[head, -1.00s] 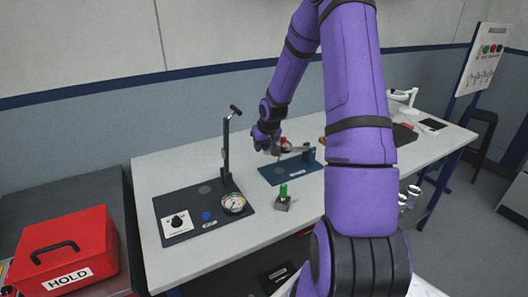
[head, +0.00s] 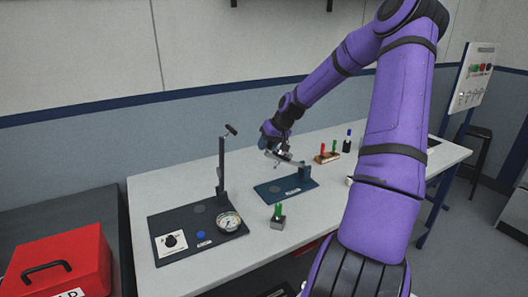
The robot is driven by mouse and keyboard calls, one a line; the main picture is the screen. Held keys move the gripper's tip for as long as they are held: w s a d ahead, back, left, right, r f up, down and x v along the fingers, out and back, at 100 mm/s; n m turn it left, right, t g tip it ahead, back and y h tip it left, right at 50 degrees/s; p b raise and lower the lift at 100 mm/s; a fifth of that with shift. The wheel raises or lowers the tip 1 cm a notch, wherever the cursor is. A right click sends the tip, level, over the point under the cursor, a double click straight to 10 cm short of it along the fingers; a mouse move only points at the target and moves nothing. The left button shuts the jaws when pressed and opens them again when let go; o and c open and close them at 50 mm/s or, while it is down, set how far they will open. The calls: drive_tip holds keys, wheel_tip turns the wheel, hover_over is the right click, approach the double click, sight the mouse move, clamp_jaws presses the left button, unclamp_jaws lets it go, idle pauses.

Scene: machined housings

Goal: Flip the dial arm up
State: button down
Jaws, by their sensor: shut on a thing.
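The dial arm (head: 293,162) is a grey bar hinged on a short post (head: 305,172) at the right end of a dark blue base plate (head: 270,192). It runs up and left from the post, tilted a little above level. My gripper (head: 276,154) is at its free left end, above the plate, and is shut on it. The fingertips are small and partly hidden, so the exact grip and the dial's face cannot be made out.
A green-topped block (head: 278,217) stands in front. A wooden block with pegs (head: 326,157) is behind. A red box (head: 60,268) is lower left.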

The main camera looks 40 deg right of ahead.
drive_tip(key=s+d+r+m+t+y, duration=0.1)
drive_tip(key=s+d+r+y, duration=0.1)
drive_tip(key=d, duration=0.6)
drive_tip(key=s+d+r+m+t+y, duration=0.1)
drive_tip(key=d+r+t+y, duration=0.1)
drive_tip(key=d+y, duration=0.3)
drive_tip(key=s+d+r+m+t+y, duration=0.1)
drive_tip(key=d+r+y, duration=0.3)
drive_tip(key=d, duration=0.7)
drive_tip(key=shift+s+r+t, duration=0.3)
drive_tip(key=shift+s+t, duration=0.1)
drive_tip(key=shift+s, duration=0.45)
drive_tip(key=shift+d, duration=0.15)
drive_tip(key=c, duration=0.8)
unclamp_jaws()
drive_tip(key=shift+f, duration=0.1)
drive_tip(key=shift+c, duration=0.2)
drive_tip(key=shift+s+d, duration=0.1)
drive_tip(key=shift+d, duration=0.05)
drive_tip(key=f+v, duration=0.1)
drive_tip(key=v, duration=0.9)
drive_tip(key=shift+d+r, duration=0.25)
drive_tip(key=shift+r, duration=0.15)
drive_tip(key=shift+s, duration=0.15)
